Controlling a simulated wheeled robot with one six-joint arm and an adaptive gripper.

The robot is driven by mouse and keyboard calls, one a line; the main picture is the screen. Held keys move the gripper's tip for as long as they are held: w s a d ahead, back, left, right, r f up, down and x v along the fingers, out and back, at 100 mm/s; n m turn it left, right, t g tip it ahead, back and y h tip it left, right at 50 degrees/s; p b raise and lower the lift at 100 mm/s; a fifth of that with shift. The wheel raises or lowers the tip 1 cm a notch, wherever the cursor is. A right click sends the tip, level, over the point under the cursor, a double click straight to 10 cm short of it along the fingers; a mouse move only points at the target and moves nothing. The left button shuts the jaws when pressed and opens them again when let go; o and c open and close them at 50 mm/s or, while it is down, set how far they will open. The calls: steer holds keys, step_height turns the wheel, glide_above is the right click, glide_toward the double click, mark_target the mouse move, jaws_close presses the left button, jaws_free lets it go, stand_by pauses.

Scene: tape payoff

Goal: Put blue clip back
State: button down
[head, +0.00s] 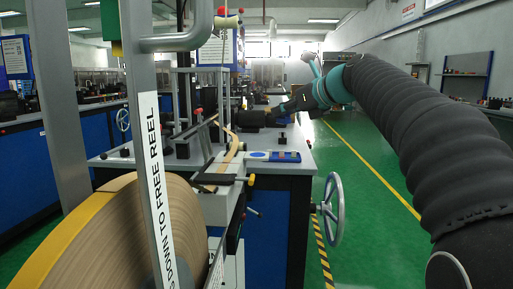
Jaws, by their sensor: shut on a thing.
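My gripper (273,117) is small and dark at the far end of my arm, above the far part of the workbench (302,158). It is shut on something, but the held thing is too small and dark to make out. I cannot pick out a blue clip for certain in the head view. A flat blue item with a pale part (285,156) lies on the near right part of the bench top, apart from my gripper.
A large reel of tan tape (135,235) with a yellow edge fills the lower left, behind a grey post with a white label (160,190). Tan tape (231,150) runs over the bench. A handwheel (331,210) sticks out at the bench's right side. Green floor (375,190) is clear at right.

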steer(key=b, duration=0.1)
glide_above(257, 154)
steer(key=f, duration=0.4)
steer(key=shift+s+f, duration=0.15)
steer(key=shift+s, duration=0.05)
steer(key=shift+f+b, duration=0.85)
steer(key=shift+f, duration=1.05)
steer(key=shift+f, duration=0.1)
steer(key=shift+f, duration=0.1)
steer(key=c, duration=1)
jaws_free()
steer(key=shift+o, duration=0.2)
steer(key=shift+r, duration=0.25)
steer(key=v, duration=1.2)
steer(key=shift+p, duration=0.45)
